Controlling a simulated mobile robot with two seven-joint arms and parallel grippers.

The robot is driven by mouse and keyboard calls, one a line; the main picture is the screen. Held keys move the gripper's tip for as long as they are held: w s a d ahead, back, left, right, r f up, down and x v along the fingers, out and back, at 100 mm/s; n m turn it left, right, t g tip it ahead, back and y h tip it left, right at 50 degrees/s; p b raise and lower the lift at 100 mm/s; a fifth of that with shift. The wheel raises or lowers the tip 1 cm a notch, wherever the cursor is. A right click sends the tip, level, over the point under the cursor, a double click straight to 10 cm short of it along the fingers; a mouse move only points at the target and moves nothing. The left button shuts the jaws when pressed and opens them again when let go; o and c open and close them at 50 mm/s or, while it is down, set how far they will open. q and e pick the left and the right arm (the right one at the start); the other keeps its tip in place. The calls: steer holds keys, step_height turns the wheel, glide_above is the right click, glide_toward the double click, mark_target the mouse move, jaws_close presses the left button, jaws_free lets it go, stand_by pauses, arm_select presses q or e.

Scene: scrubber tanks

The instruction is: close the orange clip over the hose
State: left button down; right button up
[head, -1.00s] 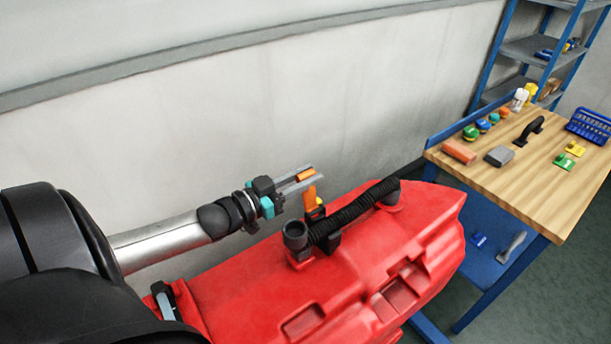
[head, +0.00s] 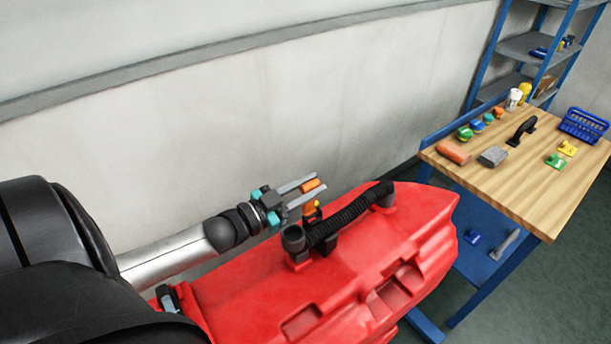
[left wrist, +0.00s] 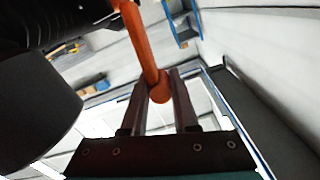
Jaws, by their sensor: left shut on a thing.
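The orange clip (head: 309,208) stands up, raised off the hose, at the far side of the black ribbed hose (head: 347,217) on the red tank (head: 250,296). My left gripper (head: 318,184) is shut on the clip's upper end, above the hose. In the left wrist view the orange clip (left wrist: 149,45) runs up from between the two fingers (left wrist: 160,92). The black holder (head: 325,246) under the hose shows only in part. My right gripper is not in view.
A dark upright hose fitting (head: 293,237) stands close below my left gripper. A wooden-topped workbench (head: 520,185) with several small items is at the right, with a blue shelf rack (head: 530,48) behind it. The pale wall (head: 230,120) runs behind the tank.

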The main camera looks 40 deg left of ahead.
arm_select(q)
steer(key=shift+s+d+r+m+p, duration=0.15)
steer(key=shift+d+r+m+p, duration=0.05)
steer(key=shift+d+m+p, duration=0.35)
steer(key=shift+s+d+f+p, duration=0.15)
steer(key=shift+s+d+p, duration=0.05)
steer(key=shift+d+p, duration=0.25)
steer(key=shift+s+d+f, duration=0.1)
steer(key=shift+d, duration=0.3)
steer(key=shift+f, duration=0.1)
steer(key=c, duration=0.7)
jaws_free()
steer(key=shift+v, duration=7.6)
